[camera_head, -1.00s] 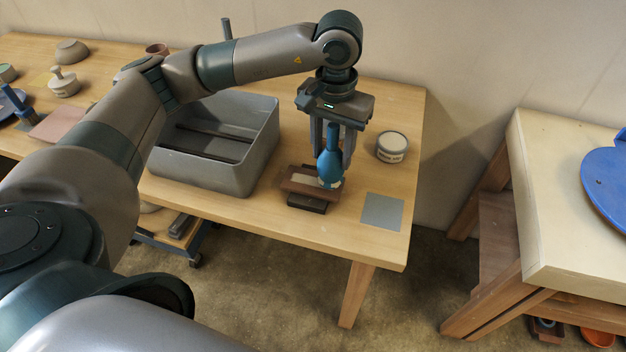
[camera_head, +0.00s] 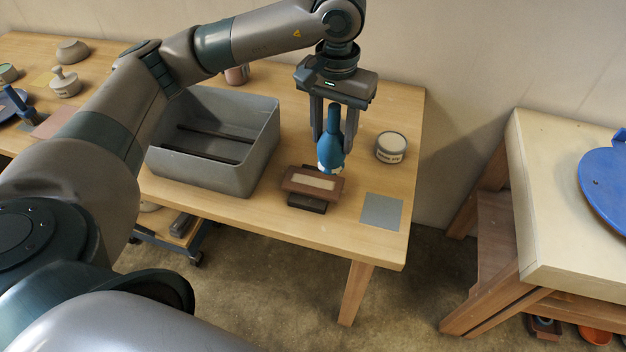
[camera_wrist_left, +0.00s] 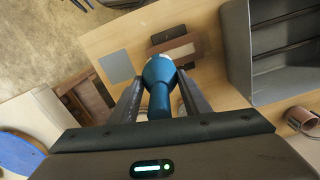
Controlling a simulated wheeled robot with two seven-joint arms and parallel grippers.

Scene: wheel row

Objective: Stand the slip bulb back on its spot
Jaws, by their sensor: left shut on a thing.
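The slip bulb (camera_head: 331,150) is blue with a pale lower end and hangs upright, narrow part up, in my left gripper (camera_head: 332,139). The fingers are shut on it, and it is held above the table, just behind the brown block. In the left wrist view the bulb (camera_wrist_left: 159,80) sits between the two fingers (camera_wrist_left: 158,92), its wide end away from the palm. A grey square patch (camera_head: 381,211) lies bare on the table to the right of the bulb; it also shows in the left wrist view (camera_wrist_left: 117,66). My right gripper is not in view.
A brown block with a pale inset (camera_head: 300,181) rests on a dark base in front of the bulb. A grey bin (camera_head: 256,160) stands left, a labelled round tub (camera_head: 391,147) right. The wooden table (camera_head: 300,229) ends just past the patch. A pale table (camera_head: 560,240) stands apart.

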